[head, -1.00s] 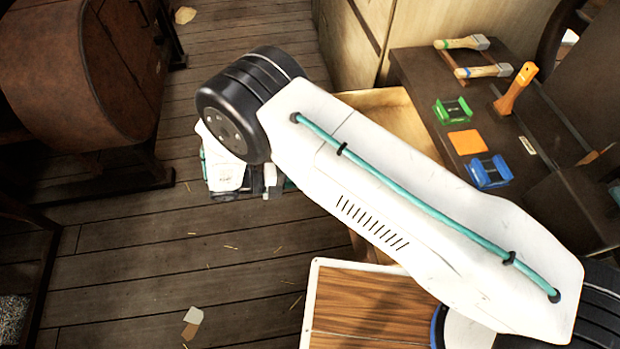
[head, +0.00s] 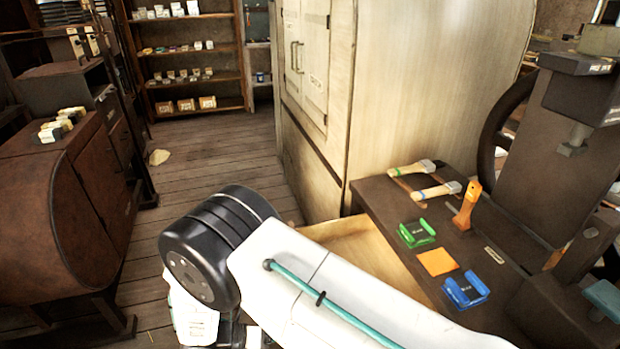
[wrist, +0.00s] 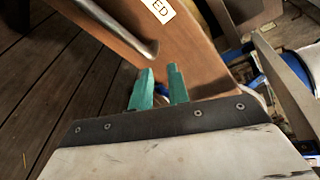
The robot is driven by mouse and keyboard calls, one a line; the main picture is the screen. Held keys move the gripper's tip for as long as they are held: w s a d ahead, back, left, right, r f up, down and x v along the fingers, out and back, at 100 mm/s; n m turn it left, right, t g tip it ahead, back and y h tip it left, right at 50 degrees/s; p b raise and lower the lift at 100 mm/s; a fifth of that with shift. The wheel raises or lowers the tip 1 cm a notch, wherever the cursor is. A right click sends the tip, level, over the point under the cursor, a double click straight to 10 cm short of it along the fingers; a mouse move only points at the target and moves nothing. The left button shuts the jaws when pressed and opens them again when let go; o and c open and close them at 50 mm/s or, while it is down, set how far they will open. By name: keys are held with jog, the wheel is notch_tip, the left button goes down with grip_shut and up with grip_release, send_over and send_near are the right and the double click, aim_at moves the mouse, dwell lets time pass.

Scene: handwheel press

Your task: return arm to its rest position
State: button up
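My arm (head: 320,290), white with a teal cable and a black joint (head: 215,245), crosses the lower middle of the head view. Its far end is hidden below and behind the joint, so the fingers do not show there. In the wrist view my gripper (wrist: 160,78) has two teal fingers standing apart, with a gap between them and nothing in it. Behind the fingers is a brown wooden panel (wrist: 190,45) with a metal handle (wrist: 125,28) and a white label ending in "ED". I cannot tell how far the fingers are from the panel.
A pale cabinet (head: 400,90) is at centre.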

jog(key=d+r+m+g+y, duration=0.25)
jog(key=d+r+m, duration=0.25)
jog(key=r+m, duration=0.3)
jog(key=s+d+r+m+g+y, duration=0.1)
jog(key=d+r+m+g+y, duration=0.3)
jog(key=r, duration=0.6)
jog(key=d+r+m+y, duration=0.2)
jog(key=d+r+m, duration=0.4)
jog(key=r+m, duration=0.3)
jog(key=s+d+r+m+t+y, duration=0.5)
jog(key=s+d+r+m+y, duration=0.1)
jog(key=s+d+r+m, duration=0.5)
jog(key=s+d+r, duration=0.2)
jog(key=d+r, duration=0.2)
jog(key=d, duration=0.2)
jog(key=shift+d+r, duration=0.15)
jog(key=shift+r, duration=0.15)
